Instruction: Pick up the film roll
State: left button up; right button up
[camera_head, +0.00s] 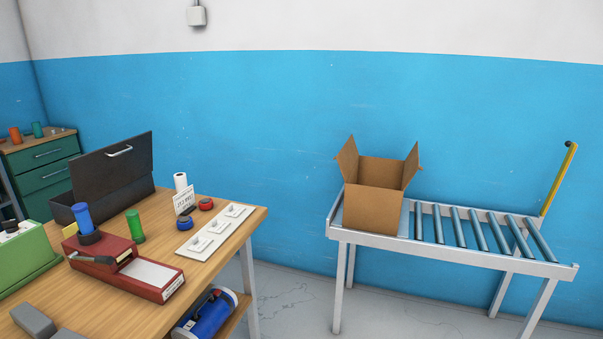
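A white roll (180,182) stands upright near the back of the wooden table (232,232), behind a small printed card (184,202). It looks most like the film roll, but I cannot tell for sure. A green cylinder (135,226) stands nearer the front, and a blue cylinder (82,217) stands upright on a dark round base by the red device (120,262). Neither of my grippers is in view.
A black open case (115,175) and green box (24,255) stand left; grey blocks (34,321) lie at the front edge. A white plate with switches (222,231) is on the right. An open carton (373,207) sits on the roller conveyor (400,241), across a floor gap.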

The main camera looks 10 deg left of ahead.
aim_at(180, 178)
jog(key=i+l+u, duration=0.1)
jog(key=i+u, duration=0.2)
jog(key=i, duration=0.15)
jog(key=i+l+u, duration=0.15)
jog(key=i+u, duration=0.15)
jog(key=i, duration=0.15)
jog(key=i+l+u, duration=0.6)
jog(key=u, duration=0.2)
jog(key=i+l+u, duration=0.3)
jog(key=u, duration=0.2)
jog(key=i+l+u, duration=0.15)
jog(key=l+u, duration=0.8)
jog(key=i+l, duration=0.05)
jog(key=l, duration=0.05)
